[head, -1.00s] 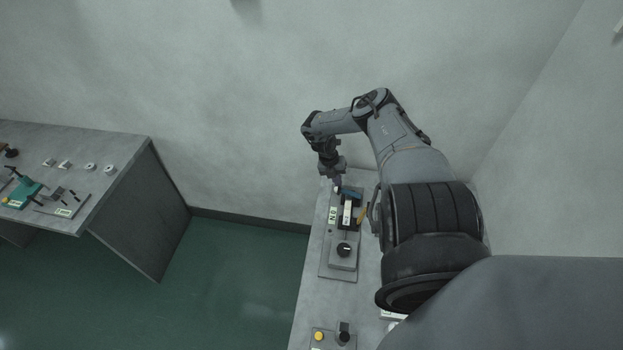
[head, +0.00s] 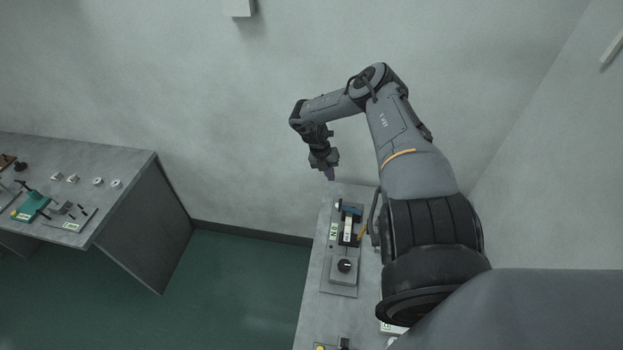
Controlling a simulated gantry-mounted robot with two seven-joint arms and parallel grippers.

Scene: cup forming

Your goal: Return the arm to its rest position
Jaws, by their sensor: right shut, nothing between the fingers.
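My right arm reaches in from the lower right of the head view. My right gripper (head: 330,174) hangs fingers down above and beyond the far left corner of the right bench (head: 313,305). It is shut and empty, clear of the panel below it. The panel on that bench (head: 343,281) carries a blue-capped part (head: 350,208), a black knob (head: 345,266) and a yellow-orange piece (head: 362,231). My left gripper does not show.
A second bench (head: 128,190) stands at the left with a green device (head: 30,206), several small white fittings and a dark plate. Green floor (head: 220,290) lies open between the benches. The grey wall is behind my arm.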

